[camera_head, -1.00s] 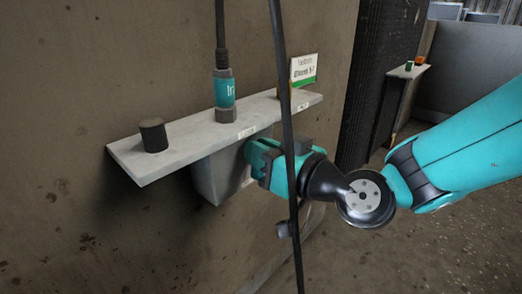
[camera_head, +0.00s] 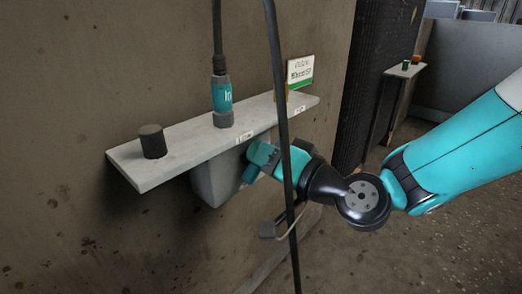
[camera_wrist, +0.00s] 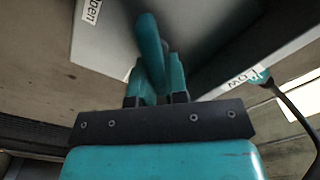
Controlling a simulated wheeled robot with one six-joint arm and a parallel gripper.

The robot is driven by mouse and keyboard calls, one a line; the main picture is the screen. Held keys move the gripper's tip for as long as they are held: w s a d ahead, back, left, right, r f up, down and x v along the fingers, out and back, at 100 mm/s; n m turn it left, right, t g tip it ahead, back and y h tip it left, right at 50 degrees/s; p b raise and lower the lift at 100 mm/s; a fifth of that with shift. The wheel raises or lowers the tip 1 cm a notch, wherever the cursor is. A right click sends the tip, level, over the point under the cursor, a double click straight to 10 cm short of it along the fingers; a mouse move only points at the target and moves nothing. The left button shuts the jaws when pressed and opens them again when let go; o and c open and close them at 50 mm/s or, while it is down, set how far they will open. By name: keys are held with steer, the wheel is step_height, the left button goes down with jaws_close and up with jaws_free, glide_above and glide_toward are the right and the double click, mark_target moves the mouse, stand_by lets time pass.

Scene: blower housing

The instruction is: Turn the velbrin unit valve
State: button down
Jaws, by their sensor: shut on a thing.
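My gripper (camera_head: 252,168) is at the right side of a grey box (camera_head: 208,182) under a wall shelf in the head view. In the wrist view my gripper (camera_wrist: 160,72) has its teal fingers closed around a narrow teal piece, which looks like the valve handle (camera_wrist: 149,42). The handle stands against the grey box face (camera_wrist: 195,22). Its base is partly hidden by the fingers. In the head view the fingers hide the handle, so its angle is unclear there.
The pale shelf (camera_head: 180,140) carries a black knob (camera_head: 152,141), a teal cable connector (camera_head: 222,98) and a small sign (camera_head: 300,71). A black cable (camera_head: 283,150) hangs in front of my gripper. A label (camera_wrist: 91,10) reading "open" shows in the wrist view.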

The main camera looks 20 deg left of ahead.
steer(key=m, duration=0.2)
steer(key=m+p, duration=0.2)
steer(key=m, duration=0.1)
steer(key=shift+w+d+f+m, duration=0.1)
steer(key=shift+w+f+m, duration=0.15)
steer(key=shift+f+m, duration=0.1)
steer(key=shift+f+m+p, duration=0.15)
steer(key=shift+m+p, duration=0.15)
steer(key=shift+m, duration=0.5)
steer(key=shift+f+m+p, duration=0.15)
steer(key=shift+m+p, duration=0.1)
steer(key=shift+m, duration=0.5)
steer(key=shift+f, duration=0.1)
steer(key=c, duration=1.1)
jaws_free()
steer(key=shift+c, duration=0.2)
